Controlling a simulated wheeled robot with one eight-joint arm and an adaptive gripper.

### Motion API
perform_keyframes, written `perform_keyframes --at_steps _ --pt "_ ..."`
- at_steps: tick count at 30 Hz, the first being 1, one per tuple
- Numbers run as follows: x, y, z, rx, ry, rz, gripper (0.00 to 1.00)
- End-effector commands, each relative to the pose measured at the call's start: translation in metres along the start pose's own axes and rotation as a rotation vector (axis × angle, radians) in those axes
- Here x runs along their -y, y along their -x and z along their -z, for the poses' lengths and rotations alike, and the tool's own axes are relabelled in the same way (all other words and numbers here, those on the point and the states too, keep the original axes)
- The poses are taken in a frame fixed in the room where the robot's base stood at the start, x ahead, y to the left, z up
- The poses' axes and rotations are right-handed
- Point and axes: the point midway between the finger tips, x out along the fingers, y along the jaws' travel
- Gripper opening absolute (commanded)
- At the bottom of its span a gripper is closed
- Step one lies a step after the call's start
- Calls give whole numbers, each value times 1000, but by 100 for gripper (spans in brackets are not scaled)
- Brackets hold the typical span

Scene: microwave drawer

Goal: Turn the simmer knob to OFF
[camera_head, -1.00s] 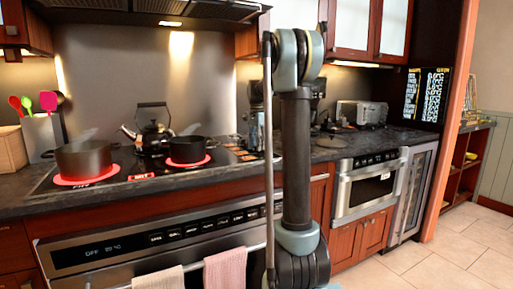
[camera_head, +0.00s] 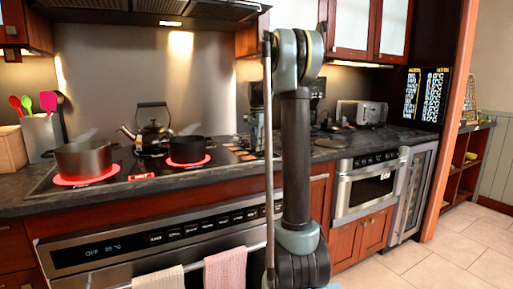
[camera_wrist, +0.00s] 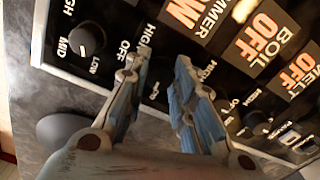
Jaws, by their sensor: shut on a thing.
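In the wrist view, my gripper (camera_wrist: 157,72) reaches over the black control panel, with one pale blue finger on each side of a dark spot among HIGH, MID and OFF marks. It is shut on the simmer knob there, which is dark against dark and mostly hidden by the fingers. The simmer display (camera_wrist: 190,12) just above it reads LOW in orange.
In the wrist view, another black knob (camera_wrist: 87,40) sits to the left. The boil display (camera_wrist: 262,38) reads OFF. In the head view, a large pot (camera_head: 84,158) and a smaller pot (camera_head: 187,149) stand on glowing red burners, with a kettle (camera_head: 152,132) behind.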

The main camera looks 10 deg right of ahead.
Motion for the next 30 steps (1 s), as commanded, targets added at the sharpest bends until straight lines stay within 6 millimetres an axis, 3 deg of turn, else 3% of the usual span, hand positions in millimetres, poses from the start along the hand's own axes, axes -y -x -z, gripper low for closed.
perform_keyframes --at_steps 8,30 --pt "2 0 0 -1 177 3 0" --pt "2 1 0 -3 877 4 0"
